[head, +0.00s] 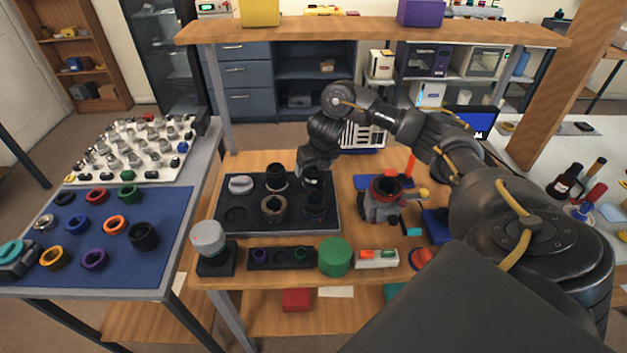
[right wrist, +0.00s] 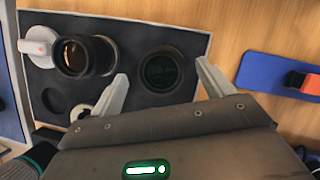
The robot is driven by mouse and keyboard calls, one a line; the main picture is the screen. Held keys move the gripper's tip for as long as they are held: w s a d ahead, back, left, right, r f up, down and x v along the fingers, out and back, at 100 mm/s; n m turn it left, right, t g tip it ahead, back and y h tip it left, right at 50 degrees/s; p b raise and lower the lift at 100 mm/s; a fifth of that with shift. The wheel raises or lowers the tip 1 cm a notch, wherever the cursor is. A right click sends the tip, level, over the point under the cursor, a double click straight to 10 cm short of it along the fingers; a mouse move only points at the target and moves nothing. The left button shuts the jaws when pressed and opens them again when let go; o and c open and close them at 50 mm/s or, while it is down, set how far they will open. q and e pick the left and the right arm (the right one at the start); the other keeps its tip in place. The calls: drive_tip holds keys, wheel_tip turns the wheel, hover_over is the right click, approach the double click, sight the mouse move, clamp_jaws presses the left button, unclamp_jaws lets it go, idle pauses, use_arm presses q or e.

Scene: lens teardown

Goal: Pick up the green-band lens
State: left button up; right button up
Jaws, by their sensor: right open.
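The lens under my right gripper (head: 314,163) is a dark cylinder (head: 312,181) in the back right of a black tray (head: 226,228). In the right wrist view this lens (right wrist: 162,70) shows greenish glass; its band colour cannot be made out. My right gripper (right wrist: 163,84) is open above it, one finger to each side in the picture, apparently not touching. The gripper partly hides the lens in the head view. My left gripper is out of view.
A pale knobbed piece (head: 241,184) sits at the tray's back left, with an empty recess in front. A red and grey clamp device (head: 385,194) stands right of the tray. A green cylinder (head: 335,257) stands in front. A shelf (head: 370,30) spans above.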

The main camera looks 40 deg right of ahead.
drive_tip(key=shift+f, duration=0.4)
drive_tip(key=b+x, duration=0.2)
drive_tip(key=x, duration=0.2)
drive_tip(key=shift+d, duration=0.1)
drive_tip(key=shift+w+f, duration=0.1)
drive_tip(key=shift+f, duration=0.1)
drive_tip(key=shift+r, duration=0.1)
drive_tip(key=c, duration=1.3)
drive_tip(key=shift+d+r, duration=0.1)
drive_tip(key=shift+r, duration=0.05)
